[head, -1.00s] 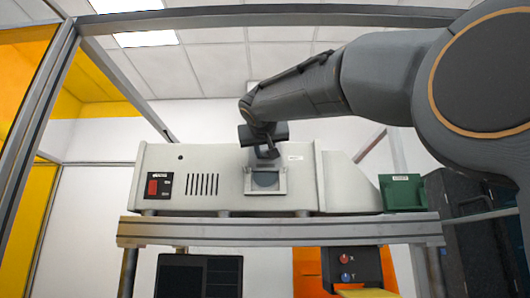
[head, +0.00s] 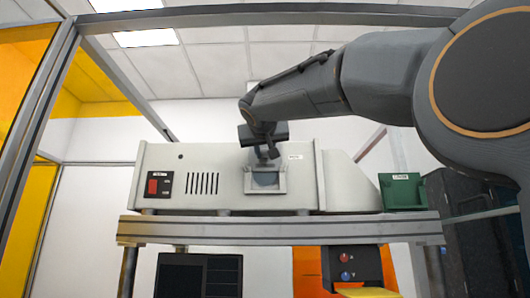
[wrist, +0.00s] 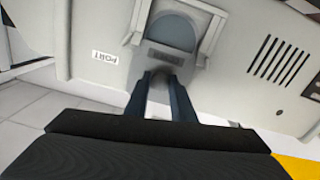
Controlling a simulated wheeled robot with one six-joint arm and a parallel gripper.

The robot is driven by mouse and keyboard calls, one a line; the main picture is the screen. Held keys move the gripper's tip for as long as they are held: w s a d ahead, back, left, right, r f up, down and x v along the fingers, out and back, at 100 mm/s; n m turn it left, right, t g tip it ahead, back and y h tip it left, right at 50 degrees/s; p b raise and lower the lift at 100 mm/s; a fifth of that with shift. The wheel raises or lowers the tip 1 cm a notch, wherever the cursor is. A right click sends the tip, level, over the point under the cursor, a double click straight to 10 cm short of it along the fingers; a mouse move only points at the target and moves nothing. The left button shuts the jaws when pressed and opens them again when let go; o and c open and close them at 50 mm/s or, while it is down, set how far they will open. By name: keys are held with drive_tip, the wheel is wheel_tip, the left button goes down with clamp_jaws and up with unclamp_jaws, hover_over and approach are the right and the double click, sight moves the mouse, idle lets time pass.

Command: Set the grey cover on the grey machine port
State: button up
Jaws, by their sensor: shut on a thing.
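The grey machine port (head: 279,186) is a pale bracket with raised sides on the front of the light machine. In the wrist view the port (wrist: 213,38) frames a blue-grey rounded face, with a small dark strip at its near edge. My gripper (head: 268,157) reaches down from above right and is just over the port's top.
The long machine (head: 220,165) stands on a metal-framed bench (head: 200,229). It has a red switch (head: 152,186) and vent slots at left. A green bin (head: 402,192) sits at right. An orange panel and dark box are below. A metal frame post crosses at left.

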drive_tip(key=shift+f+b, duration=3.05)
drive_tip(key=shift+b, duration=0.7)
idle(2.2)
drive_tip(key=o, duration=1)
drive_tip(key=shift+o, duration=0.2)
drive_tip(key=s+b, duration=0.2)
drive_tip(key=s, duration=0.5)
drive_tip(key=shift+s, duration=0.4)
drive_tip(key=shift+r, duration=0.1)
